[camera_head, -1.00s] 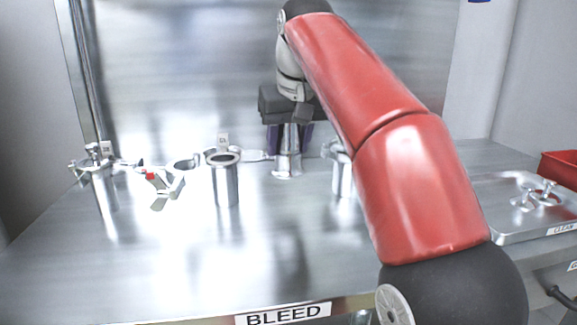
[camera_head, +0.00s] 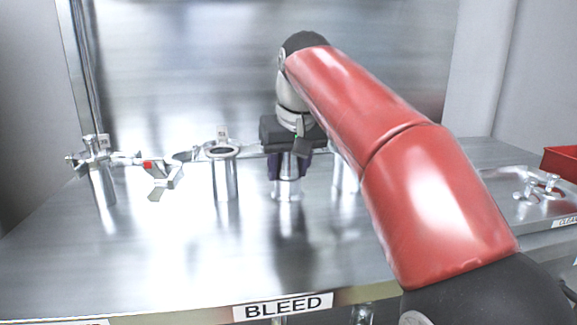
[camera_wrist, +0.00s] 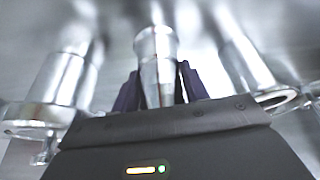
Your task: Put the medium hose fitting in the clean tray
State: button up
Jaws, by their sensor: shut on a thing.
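My gripper (camera_head: 289,166) points down over the middle of the steel bench, with dark purple fingers. It is shut on a shiny metal hose fitting (camera_head: 287,190), which stands upright between the fingers. Its lower end is at or close to the bench top; I cannot tell if it touches. In the wrist view the fitting (camera_wrist: 156,60) sits between both fingers (camera_wrist: 157,88). The clean tray (camera_head: 545,218) is at the far right, labelled "CLEAN", with small metal parts in it.
A metal cylinder (camera_head: 226,178) stands left of my gripper and another (camera_head: 343,178) just right of it, partly behind my arm. A red bin (camera_head: 560,163) is at the far right. The bench front, near the "BLEED" label, is clear.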

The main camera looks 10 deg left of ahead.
jog(key=o, duration=1.3)
